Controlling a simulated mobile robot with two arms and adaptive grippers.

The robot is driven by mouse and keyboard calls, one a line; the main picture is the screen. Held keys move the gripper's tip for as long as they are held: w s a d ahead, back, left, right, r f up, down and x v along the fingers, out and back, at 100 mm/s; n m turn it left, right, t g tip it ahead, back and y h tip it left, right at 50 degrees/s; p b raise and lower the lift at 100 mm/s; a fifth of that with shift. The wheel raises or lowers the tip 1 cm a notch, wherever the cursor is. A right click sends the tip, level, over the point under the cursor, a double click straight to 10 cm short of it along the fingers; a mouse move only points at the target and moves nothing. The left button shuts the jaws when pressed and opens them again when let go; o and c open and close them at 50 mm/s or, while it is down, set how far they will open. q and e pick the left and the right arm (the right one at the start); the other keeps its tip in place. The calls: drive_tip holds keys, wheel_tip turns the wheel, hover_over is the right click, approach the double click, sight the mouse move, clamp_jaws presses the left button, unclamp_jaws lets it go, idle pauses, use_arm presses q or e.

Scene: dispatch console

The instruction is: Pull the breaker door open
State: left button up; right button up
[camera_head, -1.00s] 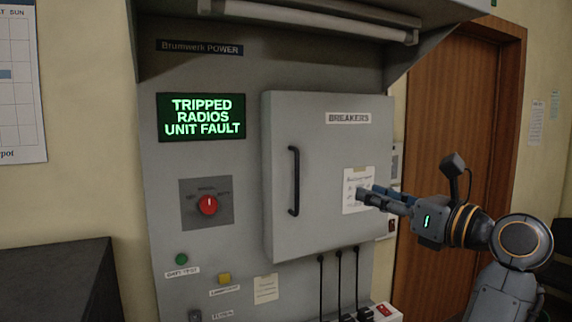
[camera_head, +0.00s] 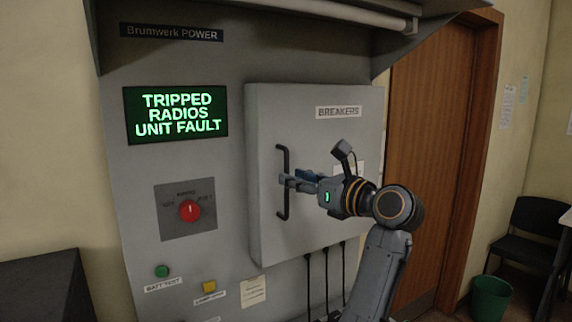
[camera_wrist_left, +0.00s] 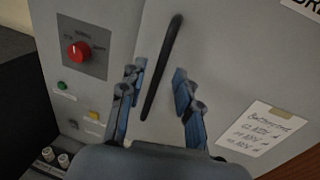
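The grey breaker door (camera_head: 300,120) is shut on the power cabinet, with a "BREAKERS" label near its top. Its black vertical bar handle (camera_head: 283,208) is on the door's left side. My left gripper (camera_head: 288,181) is at the middle of the handle, its arm rising from the lower right. In the left wrist view, my left gripper (camera_wrist_left: 157,73) is open with one finger on each side of the handle (camera_wrist_left: 162,68). Gaps show between the handle and both fingers. My right gripper is not in view.
A green-lettered fault screen (camera_head: 176,114) and a red rotary knob (camera_head: 190,211) are left of the door. Black cables (camera_head: 326,280) hang below it. A dark cabinet (camera_head: 45,285) stands at lower left. A wooden door (camera_head: 430,150), chair (camera_head: 530,235) and green bin (camera_head: 490,298) are right.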

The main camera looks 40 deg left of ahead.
use_arm(q)
drive_tip(key=a+p, duration=0.1)
drive_tip(key=a, duration=0.2)
drive_tip(key=shift+w+a+r, duration=0.1)
drive_tip(key=shift+w+a, duration=0.05)
drive_tip(key=shift+a, duration=0.1)
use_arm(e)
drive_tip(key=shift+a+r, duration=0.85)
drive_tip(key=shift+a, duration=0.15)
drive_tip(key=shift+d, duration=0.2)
use_arm(q)
clamp_jaws()
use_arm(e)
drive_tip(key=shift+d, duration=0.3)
